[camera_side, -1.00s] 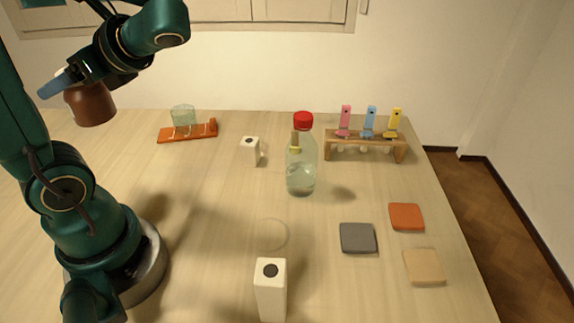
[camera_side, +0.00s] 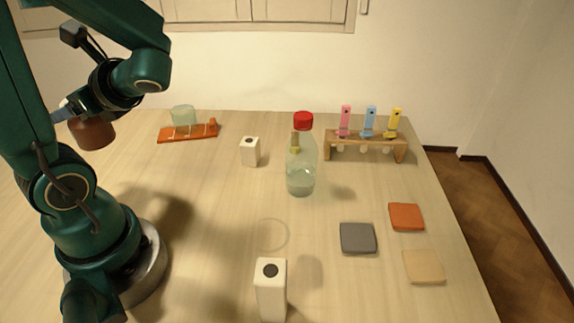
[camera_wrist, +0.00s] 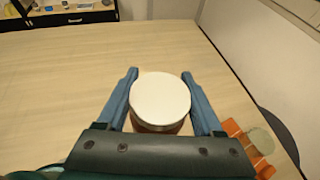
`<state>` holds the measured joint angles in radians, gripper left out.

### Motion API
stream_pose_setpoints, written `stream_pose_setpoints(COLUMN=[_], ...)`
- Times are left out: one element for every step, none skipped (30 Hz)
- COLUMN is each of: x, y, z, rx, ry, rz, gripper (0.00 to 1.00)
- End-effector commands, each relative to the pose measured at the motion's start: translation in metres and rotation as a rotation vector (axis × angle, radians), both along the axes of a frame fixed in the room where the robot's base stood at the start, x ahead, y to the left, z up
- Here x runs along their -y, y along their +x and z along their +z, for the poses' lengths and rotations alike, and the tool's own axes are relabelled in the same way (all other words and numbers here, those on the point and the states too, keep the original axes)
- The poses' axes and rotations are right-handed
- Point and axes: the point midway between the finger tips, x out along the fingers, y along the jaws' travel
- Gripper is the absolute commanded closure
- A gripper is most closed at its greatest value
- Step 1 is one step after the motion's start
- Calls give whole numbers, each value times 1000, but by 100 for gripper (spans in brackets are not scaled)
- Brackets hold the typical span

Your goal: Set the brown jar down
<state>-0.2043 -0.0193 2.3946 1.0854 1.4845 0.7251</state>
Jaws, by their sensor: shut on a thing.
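The brown jar (camera_side: 93,134) hangs in my gripper (camera_side: 70,112) at the left of the side view, apparently above the table. In the wrist view the jar's round white top (camera_wrist: 159,98) shows between the two blue fingers of my gripper (camera_wrist: 160,92), with a strip of brown side below it. My gripper is shut on the jar. The jar looks about upright. The gap between its base and the table is hard to judge.
An orange rack (camera_side: 188,133) with a pale green glass (camera_side: 183,115) is nearby. A white block (camera_side: 250,151), a red-capped bottle (camera_side: 301,165), a wooden rack (camera_side: 366,146) with coloured clips, another white block (camera_side: 271,290) and grey (camera_side: 357,238), orange (camera_side: 406,217) and tan (camera_side: 424,267) tiles stand further right.

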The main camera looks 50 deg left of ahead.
Motion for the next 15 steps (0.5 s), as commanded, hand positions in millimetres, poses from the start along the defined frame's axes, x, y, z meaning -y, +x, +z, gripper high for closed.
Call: stream_pose_setpoints(x=[0, 0, 0, 0, 0, 0, 0, 0, 1, 1, 2, 3, 4, 5, 7], y=[0, 0, 1, 0, 0, 0, 1, 2, 4, 6, 9, 13, 17, 20, 25], z=[-7, -11, -15, -17, -19, -22, -23, -25, -27, -28, -30, -32, -35, -37, -41], rx=[-12, -10, -8, -7, -6, -5, -4, -3, -3, -2, -3, -3, -3, -5, -5], ry=[-1, 0, 0, 1, 0, 1, 0, 0, 0, 0, 0, 0, 1, 0, 1], rz=[-3, -3, -3, -1, -1, -2, -2, -2, -2, -3, -4, -4, -4, -5, -4], gripper=[100, 100, 100, 100, 100, 100, 100, 100, 100, 100, 100, 100, 100, 100, 100])
